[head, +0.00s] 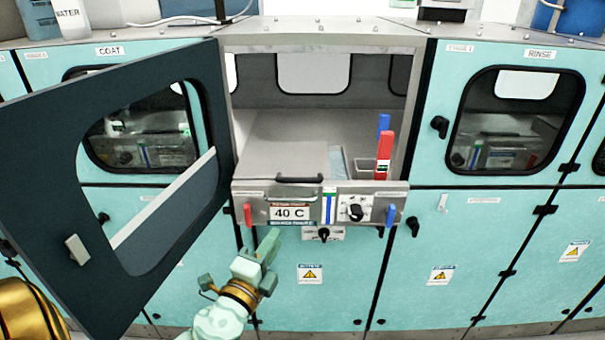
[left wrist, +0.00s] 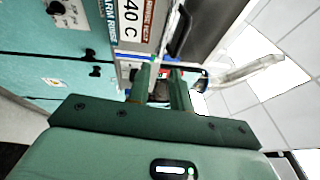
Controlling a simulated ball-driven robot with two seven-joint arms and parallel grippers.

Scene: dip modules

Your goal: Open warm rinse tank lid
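The warm rinse tank, labelled 40 C (head: 291,212), sits in the open middle bay. Its flat grey lid (head: 270,160) lies down over the left part of the tank, with a black bar handle (head: 299,179) at its front edge. My left gripper (head: 269,246) is in front of the bay, below and left of the handle, apart from it. In the left wrist view my left gripper (left wrist: 162,72) has a gap between its fingers and holds nothing I can make out; the black handle (left wrist: 181,32) shows beyond them. My right gripper is not in view.
A dark windowed door (head: 60,150) stands swung open at the left, close to my left arm. Red and blue upright bars (head: 383,155) stand at the tank's right. A red lever (head: 248,215), a black knob (head: 355,212) and a blue lever (head: 391,215) line the front panel.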

